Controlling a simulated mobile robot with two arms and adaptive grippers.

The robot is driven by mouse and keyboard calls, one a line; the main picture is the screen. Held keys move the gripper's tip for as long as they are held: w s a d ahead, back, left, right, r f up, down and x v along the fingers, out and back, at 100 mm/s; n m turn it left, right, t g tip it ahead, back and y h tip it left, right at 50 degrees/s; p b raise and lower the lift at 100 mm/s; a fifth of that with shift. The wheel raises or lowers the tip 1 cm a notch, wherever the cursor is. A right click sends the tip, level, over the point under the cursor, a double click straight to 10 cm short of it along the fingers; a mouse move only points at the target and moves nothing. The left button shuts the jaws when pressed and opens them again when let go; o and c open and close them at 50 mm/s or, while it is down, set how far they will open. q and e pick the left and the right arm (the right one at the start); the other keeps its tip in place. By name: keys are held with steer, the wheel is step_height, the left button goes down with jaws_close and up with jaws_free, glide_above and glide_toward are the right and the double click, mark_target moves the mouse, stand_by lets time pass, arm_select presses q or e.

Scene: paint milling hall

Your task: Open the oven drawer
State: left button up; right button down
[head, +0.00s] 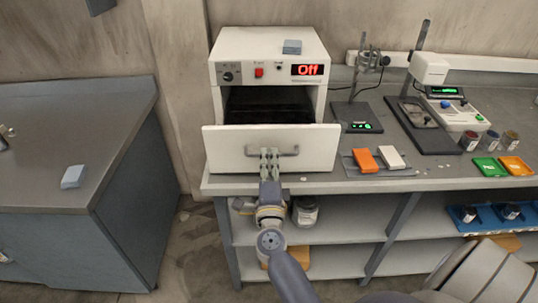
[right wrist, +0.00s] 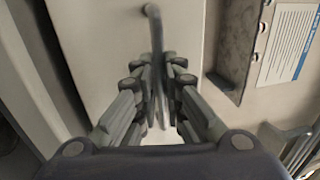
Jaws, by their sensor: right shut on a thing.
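The oven (head: 268,45) is a white box on the bench, with a red "Off" display on its front. Its drawer (head: 222,150) stands pulled out towards me, and a dark gap shows behind the drawer front. A grey bar handle (head: 288,150) runs across the drawer front. My right gripper (head: 270,158) is at the handle, its fingers shut around the bar. In the right wrist view the fingers close on both sides of the handle bar (right wrist: 155,40). My left gripper is not in view.
Right of the drawer, an orange block (head: 365,160) and a white block (head: 392,157) lie on a plate, near lab devices and small jars. Floor shows between the bench and the left counter (head: 60,150).

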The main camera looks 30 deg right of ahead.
steer(key=c, duration=1.7)
jaws_free()
steer(key=v, duration=1.2)
steer(key=shift+a, duration=0.1)
